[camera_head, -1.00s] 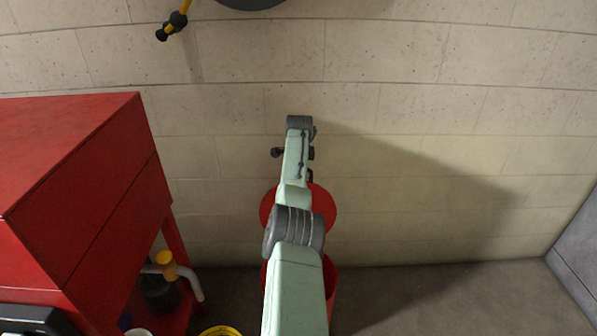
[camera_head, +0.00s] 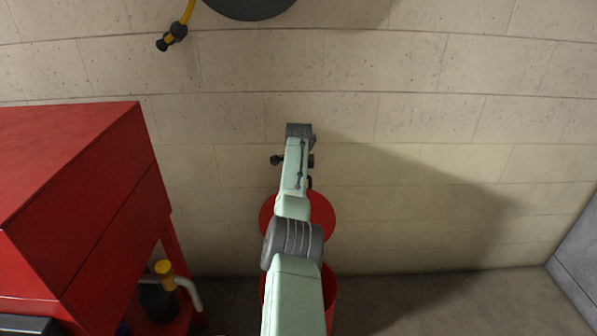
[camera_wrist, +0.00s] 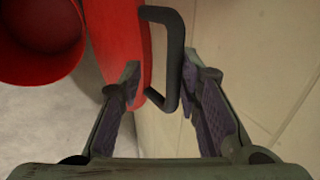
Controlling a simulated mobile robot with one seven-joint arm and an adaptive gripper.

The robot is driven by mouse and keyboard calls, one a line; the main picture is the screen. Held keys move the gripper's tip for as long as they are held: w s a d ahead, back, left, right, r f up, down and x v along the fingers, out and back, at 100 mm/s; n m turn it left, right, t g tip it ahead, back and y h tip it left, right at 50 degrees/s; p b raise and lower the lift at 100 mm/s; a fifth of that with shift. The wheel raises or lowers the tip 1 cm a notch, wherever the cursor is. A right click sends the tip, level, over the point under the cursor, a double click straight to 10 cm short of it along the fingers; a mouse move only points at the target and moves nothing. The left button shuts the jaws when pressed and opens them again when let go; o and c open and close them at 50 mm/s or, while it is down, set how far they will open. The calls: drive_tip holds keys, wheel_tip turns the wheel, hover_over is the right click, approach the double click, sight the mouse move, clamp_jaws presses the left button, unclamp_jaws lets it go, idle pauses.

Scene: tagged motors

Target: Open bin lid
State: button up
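The red bin lid (camera_head: 322,213) stands raised above the red bin (camera_head: 330,290), near the wall; my arm hides part of both. In the wrist view the lid (camera_wrist: 122,45) is seen nearly edge-on, with its black handle (camera_wrist: 173,55) sticking out to the right. The open mouth of the bin (camera_wrist: 40,45) shows at top left. My gripper (camera_wrist: 160,80) is open, its fingers spread on either side of the lid's edge and the handle. The left finger overlaps the lid in the picture; I cannot tell if it touches.
A red cabinet (camera_head: 75,190) stands at the left, with a yellow-capped item (camera_head: 163,268) on its lower shelf. A block wall (camera_head: 420,110) is close behind the bin. A hose reel (camera_head: 250,5) hangs above. The floor to the right (camera_head: 450,305) is clear.

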drive_tip(key=v, duration=1.1)
drive_tip(key=shift+r, duration=0.3)
drive_tip(key=shift+s, duration=0.15)
